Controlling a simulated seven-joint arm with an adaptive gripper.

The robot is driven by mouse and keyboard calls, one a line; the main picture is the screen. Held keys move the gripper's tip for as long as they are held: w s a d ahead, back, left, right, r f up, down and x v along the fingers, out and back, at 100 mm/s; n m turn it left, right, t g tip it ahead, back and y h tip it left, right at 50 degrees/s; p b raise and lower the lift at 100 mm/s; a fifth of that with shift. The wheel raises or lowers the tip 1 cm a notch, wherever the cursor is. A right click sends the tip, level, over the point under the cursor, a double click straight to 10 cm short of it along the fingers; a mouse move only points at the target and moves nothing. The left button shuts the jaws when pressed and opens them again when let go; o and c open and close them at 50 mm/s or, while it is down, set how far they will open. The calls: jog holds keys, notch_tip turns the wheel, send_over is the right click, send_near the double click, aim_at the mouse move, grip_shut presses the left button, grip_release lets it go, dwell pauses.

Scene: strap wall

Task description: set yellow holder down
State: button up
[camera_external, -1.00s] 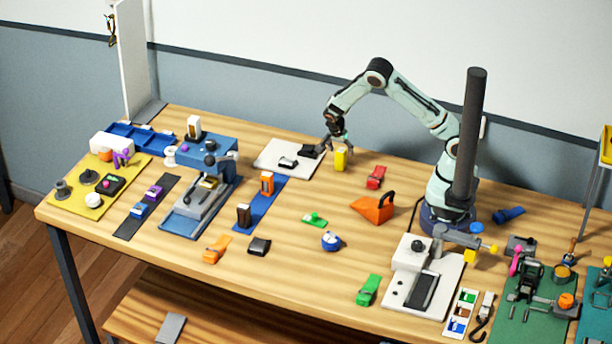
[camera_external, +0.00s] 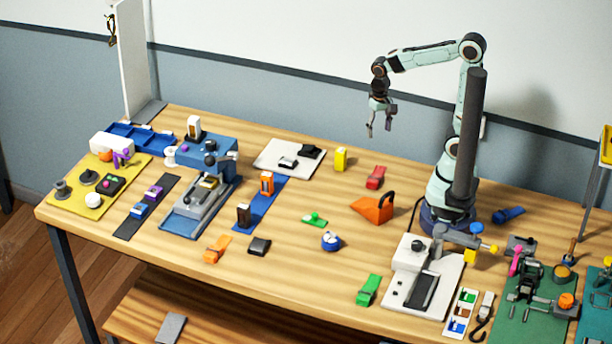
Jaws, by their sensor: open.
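The yellow holder (camera_external: 341,159) is a small upright block standing on the bare wooden table near its back edge, just right of the white board. My gripper (camera_external: 379,131) is open and empty. It hangs in the air above and to the right of the yellow holder, apart from it, with its fingers pointing down. Nothing is between the fingers.
The white board (camera_external: 268,163) with dark parts lies left of the holder. A red clip (camera_external: 376,177) and an orange wedge-shaped block (camera_external: 373,209) lie to its right. A green piece (camera_external: 315,220) lies in front. Bare wood surrounds the holder.

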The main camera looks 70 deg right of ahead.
jog(key=s+a+n, duration=0.2)
jog(key=s+n, duration=0.6)
jog(key=s, duration=0.2)
jog(key=shift+s+a+r+y, duration=0.3)
jog(key=shift+r+y, duration=0.1)
jog(key=shift+r, duration=0.05)
